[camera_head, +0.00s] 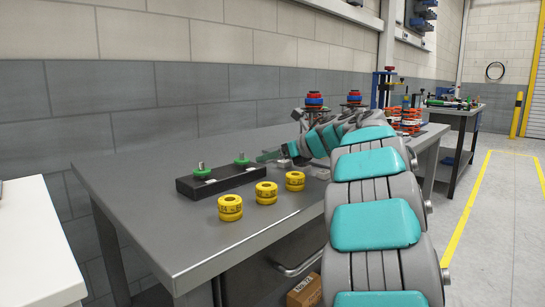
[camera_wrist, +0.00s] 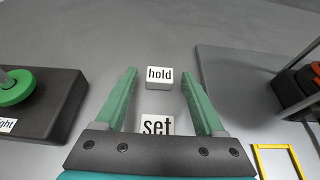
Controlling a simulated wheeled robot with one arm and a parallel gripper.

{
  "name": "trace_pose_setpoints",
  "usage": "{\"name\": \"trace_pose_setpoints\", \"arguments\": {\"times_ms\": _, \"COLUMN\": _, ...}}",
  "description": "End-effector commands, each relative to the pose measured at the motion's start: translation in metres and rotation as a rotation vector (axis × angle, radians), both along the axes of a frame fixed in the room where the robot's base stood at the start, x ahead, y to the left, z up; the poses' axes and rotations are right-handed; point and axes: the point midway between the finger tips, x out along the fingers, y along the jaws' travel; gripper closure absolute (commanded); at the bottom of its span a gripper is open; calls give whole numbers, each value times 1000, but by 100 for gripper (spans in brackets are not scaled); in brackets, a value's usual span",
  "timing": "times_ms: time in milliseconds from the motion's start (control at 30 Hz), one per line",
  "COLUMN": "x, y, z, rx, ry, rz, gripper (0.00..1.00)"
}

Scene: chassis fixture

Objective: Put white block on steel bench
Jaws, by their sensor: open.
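A small white block marked "hold" (camera_wrist: 159,78) sits on the grey steel bench (camera_wrist: 150,30) in the wrist view, between the tips of my gripper's green fingers. My gripper (camera_wrist: 160,73) is open, with a gap on either side of that block. A second white piece marked "set" (camera_wrist: 157,124) shows nearer the palm, its lower part hidden by the palm; I cannot tell how thick it is. In the head view my gripper (camera_head: 272,156) is low over the back of the steel bench (camera_head: 150,225), and my arm hides part of this area.
A black fixture (camera_head: 222,181) with upright studs and green rings stands left of my gripper; it also shows in the wrist view (camera_wrist: 52,112). Several yellow rings (camera_head: 230,207) stand in front of it. A raised grey plate (camera_wrist: 235,80) lies to the right. The bench's front left is clear.

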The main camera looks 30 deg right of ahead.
Motion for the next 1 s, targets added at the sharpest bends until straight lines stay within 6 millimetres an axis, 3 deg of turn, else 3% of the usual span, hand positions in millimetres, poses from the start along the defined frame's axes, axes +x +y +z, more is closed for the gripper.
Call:
{"name": "trace_pose_setpoints", "arguments": {"times_ms": 167, "x": -6, "y": -3, "z": 5, "rx": -1, "ry": 0, "rz": -2, "gripper": 29}}
{"name": "trace_pose_setpoints", "arguments": {"times_ms": 700, "x": -92, "y": -34, "z": 43, "rx": -2, "ry": -2, "rz": -2, "gripper": 29}}
{"name": "trace_pose_setpoints", "arguments": {"times_ms": 1000, "x": -105, "y": -38, "z": 49, "rx": 0, "ry": 0, "rz": -1, "gripper": 29}}
